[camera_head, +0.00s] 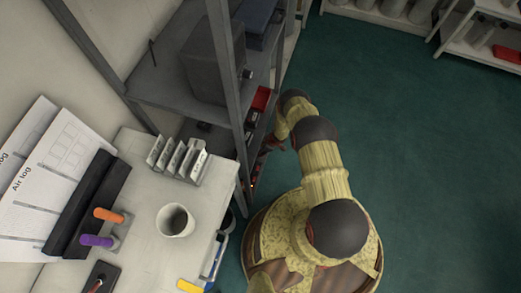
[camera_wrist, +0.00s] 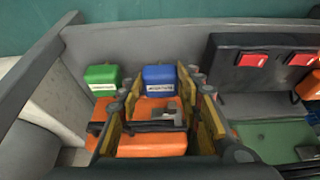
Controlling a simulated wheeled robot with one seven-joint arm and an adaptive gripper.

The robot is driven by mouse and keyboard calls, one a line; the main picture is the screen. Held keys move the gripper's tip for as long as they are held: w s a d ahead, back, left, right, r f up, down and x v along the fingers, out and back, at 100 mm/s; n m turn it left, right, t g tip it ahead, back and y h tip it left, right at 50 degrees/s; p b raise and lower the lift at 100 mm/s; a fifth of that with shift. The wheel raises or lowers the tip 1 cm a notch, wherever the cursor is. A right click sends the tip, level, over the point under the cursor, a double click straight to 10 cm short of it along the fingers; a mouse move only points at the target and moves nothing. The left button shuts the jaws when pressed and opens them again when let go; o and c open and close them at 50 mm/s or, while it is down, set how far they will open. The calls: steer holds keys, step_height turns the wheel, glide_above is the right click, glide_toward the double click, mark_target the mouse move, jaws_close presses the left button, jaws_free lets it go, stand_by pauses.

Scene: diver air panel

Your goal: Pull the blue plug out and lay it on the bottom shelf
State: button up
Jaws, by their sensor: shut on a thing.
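In the head view my gripper (camera_head: 272,143) reaches in at the side of a grey shelf rack (camera_head: 240,118), and the blue plug cannot be made out there. Whether the plug is seated or free, I cannot tell.
A green plug (camera_wrist: 101,78) stands just left of the blue one. A dark box with red switches (camera_wrist: 252,60) is close on the right. A grey post (camera_wrist: 40,62) stands at the left. A white table with a cup (camera_head: 175,220) is left of my arm.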

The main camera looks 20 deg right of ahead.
steer(key=shift+f, duration=0.25)
steer(key=o, duration=1.4)
steer(key=shift+c, duration=0.2)
steer(key=v, duration=1.2)
